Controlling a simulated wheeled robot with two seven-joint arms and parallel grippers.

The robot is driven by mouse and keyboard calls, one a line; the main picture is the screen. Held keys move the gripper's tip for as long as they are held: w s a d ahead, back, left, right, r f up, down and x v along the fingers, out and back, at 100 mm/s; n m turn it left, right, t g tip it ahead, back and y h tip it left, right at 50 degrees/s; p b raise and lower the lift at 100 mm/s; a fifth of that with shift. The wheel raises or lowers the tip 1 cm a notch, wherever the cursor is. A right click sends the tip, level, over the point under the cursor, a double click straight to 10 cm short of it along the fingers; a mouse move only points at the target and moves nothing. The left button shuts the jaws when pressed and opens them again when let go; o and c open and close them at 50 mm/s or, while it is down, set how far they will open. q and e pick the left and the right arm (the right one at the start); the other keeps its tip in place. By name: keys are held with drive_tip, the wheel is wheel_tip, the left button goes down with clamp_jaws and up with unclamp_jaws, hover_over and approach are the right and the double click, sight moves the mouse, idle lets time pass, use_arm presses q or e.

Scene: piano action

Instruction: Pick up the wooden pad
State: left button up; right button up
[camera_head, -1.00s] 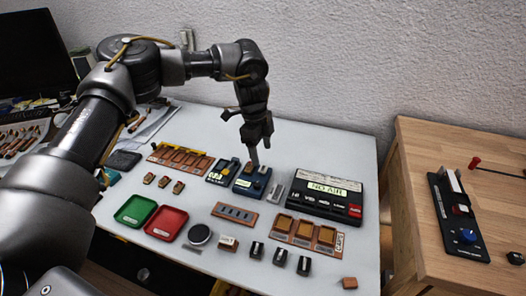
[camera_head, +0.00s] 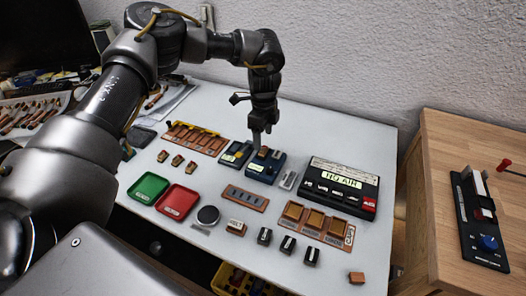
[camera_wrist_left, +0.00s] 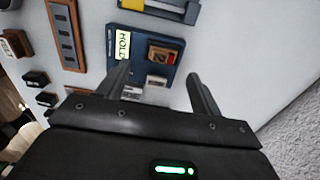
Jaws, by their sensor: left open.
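A small wooden pad (camera_wrist_left: 162,50) sits in a recess of the blue box marked HOLD (camera_wrist_left: 140,58) in the left wrist view. In the head view this blue box (camera_head: 262,172) stands near the middle of the table, and the wooden piece (camera_head: 276,154) shows small at its back edge. My left gripper (camera_head: 259,146) points down over the box's back part. In the left wrist view the left gripper (camera_wrist_left: 157,78) is open, its two fingers apart with nothing between them. I cannot tell its exact height above the pad. My right gripper is not in view.
A second blue box (camera_head: 236,154) stands close left. A black NO AIR unit (camera_head: 340,187) is to the right. Nearby are a slotted wooden strip (camera_head: 245,198), green tray (camera_head: 149,187), red tray (camera_head: 177,201), wooden rack (camera_head: 196,139) and loose wooden blocks. The wall is behind.

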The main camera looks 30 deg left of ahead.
sight(263, 148)
use_arm(q)
drive_tip(key=f, duration=0.5)
drive_tip(key=shift+w+a+p, duration=0.1)
drive_tip(key=shift+w+p, duration=0.1)
drive_tip(key=shift+p, duration=0.1)
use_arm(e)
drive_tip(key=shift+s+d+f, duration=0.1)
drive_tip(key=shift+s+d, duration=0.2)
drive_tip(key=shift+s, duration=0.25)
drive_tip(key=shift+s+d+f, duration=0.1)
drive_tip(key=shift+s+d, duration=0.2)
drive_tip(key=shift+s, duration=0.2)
use_arm(q)
drive_tip(key=shift+c, duration=0.3)
drive_tip(key=c, duration=1)
